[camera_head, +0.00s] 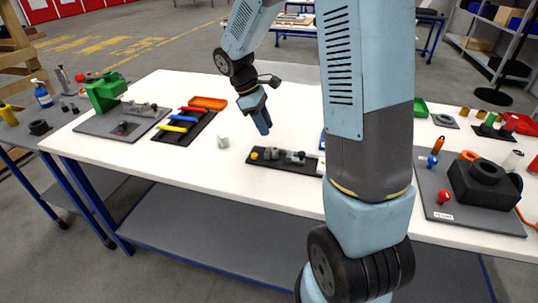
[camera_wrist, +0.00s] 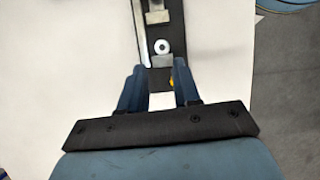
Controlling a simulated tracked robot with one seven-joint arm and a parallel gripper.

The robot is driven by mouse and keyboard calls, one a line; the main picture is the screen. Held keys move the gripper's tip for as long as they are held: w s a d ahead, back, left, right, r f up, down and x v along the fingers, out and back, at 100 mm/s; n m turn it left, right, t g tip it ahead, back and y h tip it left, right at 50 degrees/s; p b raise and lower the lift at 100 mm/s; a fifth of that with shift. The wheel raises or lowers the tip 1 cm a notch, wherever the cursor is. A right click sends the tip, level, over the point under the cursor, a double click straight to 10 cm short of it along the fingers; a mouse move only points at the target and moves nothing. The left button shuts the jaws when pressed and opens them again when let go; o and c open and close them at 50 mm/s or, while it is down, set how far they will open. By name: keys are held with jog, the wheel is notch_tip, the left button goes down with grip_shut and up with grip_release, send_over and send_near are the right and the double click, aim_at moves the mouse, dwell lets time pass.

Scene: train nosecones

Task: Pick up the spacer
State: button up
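My gripper (camera_head: 264,124) hangs over the white table, near the black tray (camera_head: 262,162). In the wrist view my gripper (camera_wrist: 158,66) is open, its two blue fingers apart with nothing held between them. Beyond and between the fingertips, a small white ring (camera_wrist: 162,46) lies on the black tray, between two grey blocks (camera_wrist: 158,17) (camera_wrist: 161,62). It may be the spacer; I cannot tell for sure. A yellow piece (camera_wrist: 172,82) is partly hidden by the right finger. A small pale cylinder (camera_head: 223,142) stands alone on the table left of the tray.
A grey board (camera_head: 470,208) with a black block is at right. My arm hides part of the table. Bare tabletop surrounds the pale cylinder.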

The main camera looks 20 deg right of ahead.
aim_at(275, 147)
jog(key=shift+x, duration=4.7)
jog(key=shift+a, duration=0.1)
jog(key=shift+c, duration=0.4)
grip_shut()
